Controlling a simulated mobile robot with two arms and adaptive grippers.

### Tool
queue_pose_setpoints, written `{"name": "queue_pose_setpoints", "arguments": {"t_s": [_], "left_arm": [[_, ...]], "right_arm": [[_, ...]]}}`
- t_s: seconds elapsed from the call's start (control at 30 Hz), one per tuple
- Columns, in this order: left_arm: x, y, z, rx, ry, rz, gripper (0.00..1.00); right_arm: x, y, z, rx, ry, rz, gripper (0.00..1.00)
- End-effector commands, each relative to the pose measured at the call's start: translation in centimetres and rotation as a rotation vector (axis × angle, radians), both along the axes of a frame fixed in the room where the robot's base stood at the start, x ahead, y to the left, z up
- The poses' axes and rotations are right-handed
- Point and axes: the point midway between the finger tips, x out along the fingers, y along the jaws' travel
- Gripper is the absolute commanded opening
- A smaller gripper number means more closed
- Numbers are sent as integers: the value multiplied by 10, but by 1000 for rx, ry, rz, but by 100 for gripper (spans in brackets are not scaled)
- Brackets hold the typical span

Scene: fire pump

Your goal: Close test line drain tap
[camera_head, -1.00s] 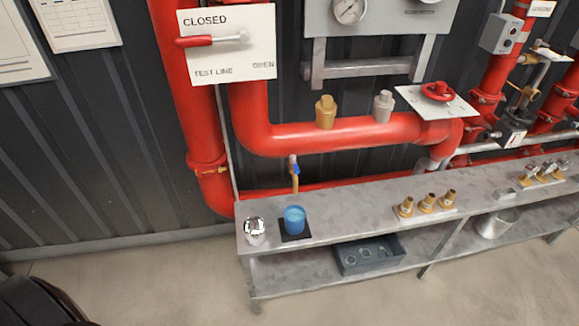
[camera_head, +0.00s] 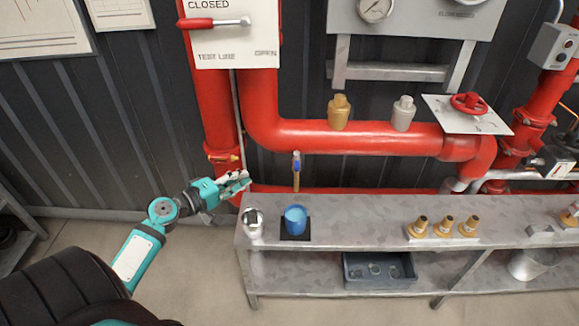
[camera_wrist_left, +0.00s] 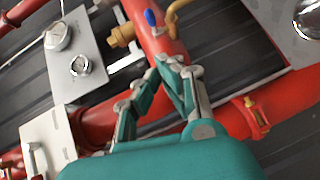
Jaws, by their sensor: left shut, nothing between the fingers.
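The test line drain tap (camera_head: 296,165) is a small brass tap with a blue handle, hanging below the red pipe (camera_head: 340,133) above the left end of the bench. Its blue handle also shows near the top of the left wrist view (camera_wrist_left: 150,18). My left gripper (camera_head: 246,178) is shut and empty, to the left of the tap and slightly lower in the head view, apart from it. In the left wrist view the fingertips (camera_wrist_left: 176,62) come together below the blue handle. My right gripper is not in view.
A metal bench (camera_head: 340,232) carries a blue cup (camera_head: 295,219) on a dark mat and a shiny metal object (camera_head: 252,223) at its left end. A white TEST LINE board (camera_head: 236,38) with a red lever (camera_head: 195,23) hangs above. Open floor lies left of the bench.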

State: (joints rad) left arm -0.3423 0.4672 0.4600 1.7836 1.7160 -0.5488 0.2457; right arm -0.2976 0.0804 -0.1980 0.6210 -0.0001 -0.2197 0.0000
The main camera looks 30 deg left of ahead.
Motion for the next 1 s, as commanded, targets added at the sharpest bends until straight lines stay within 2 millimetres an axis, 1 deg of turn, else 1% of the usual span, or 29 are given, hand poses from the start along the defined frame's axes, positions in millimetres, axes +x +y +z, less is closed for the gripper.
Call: {"name": "queue_pose_setpoints", "arguments": {"t_s": [0.03, 0.1, 0.37, 0.47, 0.53, 0.67, 0.9, 1.0], "left_arm": [[0, 0, 5, -6, -10, -3, 0], [0, 0, 8, -10, -13, -5, 0], [1, -1, 7, -10, -13, -5, 0], [4, -2, 8, -10, -13, -5, 0], [11, -3, 7, -11, -13, -5, 0], [32, -7, 6, -12, -14, -5, 0], [83, -18, -1, -13, -14, -3, 0], [102, -22, -4, -13, -14, -3, 0]], "right_arm": [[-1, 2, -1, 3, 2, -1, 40], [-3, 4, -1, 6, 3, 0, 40], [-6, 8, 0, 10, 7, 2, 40], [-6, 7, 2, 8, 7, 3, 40], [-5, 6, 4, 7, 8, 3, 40], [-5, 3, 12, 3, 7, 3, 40], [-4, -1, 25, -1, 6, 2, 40], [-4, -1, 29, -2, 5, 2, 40]]}}
